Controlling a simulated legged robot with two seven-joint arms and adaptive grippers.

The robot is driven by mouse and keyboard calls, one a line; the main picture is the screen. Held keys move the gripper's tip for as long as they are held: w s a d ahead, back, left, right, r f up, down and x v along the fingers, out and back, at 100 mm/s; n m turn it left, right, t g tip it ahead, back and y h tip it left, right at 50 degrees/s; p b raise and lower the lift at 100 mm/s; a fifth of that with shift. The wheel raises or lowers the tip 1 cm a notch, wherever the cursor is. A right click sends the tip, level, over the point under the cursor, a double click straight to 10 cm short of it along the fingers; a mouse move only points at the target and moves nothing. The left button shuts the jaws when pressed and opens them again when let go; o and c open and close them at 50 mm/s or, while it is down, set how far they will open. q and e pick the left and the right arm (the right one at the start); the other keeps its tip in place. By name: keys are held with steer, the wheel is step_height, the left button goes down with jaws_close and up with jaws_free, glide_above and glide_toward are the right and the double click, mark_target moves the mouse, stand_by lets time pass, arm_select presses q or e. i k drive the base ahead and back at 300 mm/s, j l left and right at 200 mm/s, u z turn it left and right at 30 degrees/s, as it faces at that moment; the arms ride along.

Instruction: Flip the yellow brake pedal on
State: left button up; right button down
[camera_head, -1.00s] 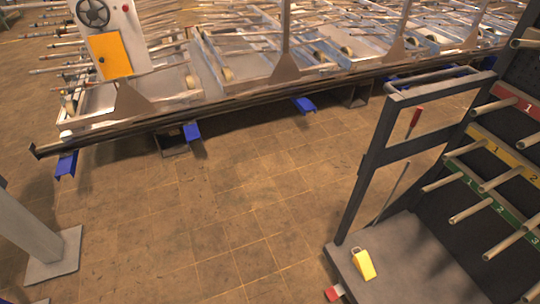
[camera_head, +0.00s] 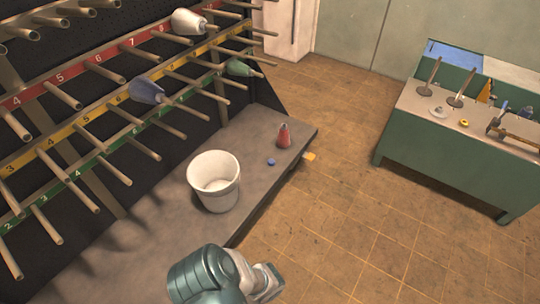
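A small yellow piece (camera_head: 309,156) sticks out at the far corner of the grey cart base (camera_head: 165,245), just above the tiled floor. It may be a yellow brake pedal, but it is too small to tell whether it is flipped up or down. Part of one of my arms, teal and pale grey, shows at the bottom edge, left of the middle. No gripper fingers are visible, and nothing of mine touches the yellow piece.
On the cart base stand a white bucket (camera_head: 214,183), a red cone-shaped object (camera_head: 283,136) and a small blue item (camera_head: 271,162). Numbered pegs (camera_head: 110,75) project above it, some holding cones. A green workbench (camera_head: 450,140) stands right. The floor between is clear.

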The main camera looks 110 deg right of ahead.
mark_target(309, 156)
steer(key=z, duration=4.2)
steer(key=i+l, duration=0.15)
steer(key=i, duration=0.6)
steer(key=i+l, duration=0.2)
steer(key=i, duration=0.5)
steer(key=i+l, duration=0.15)
steer(key=i, duration=0.6)
steer(key=i+l, duration=0.2)
steer(key=i, duration=0.5)
steer(key=l+z, duration=0.05)
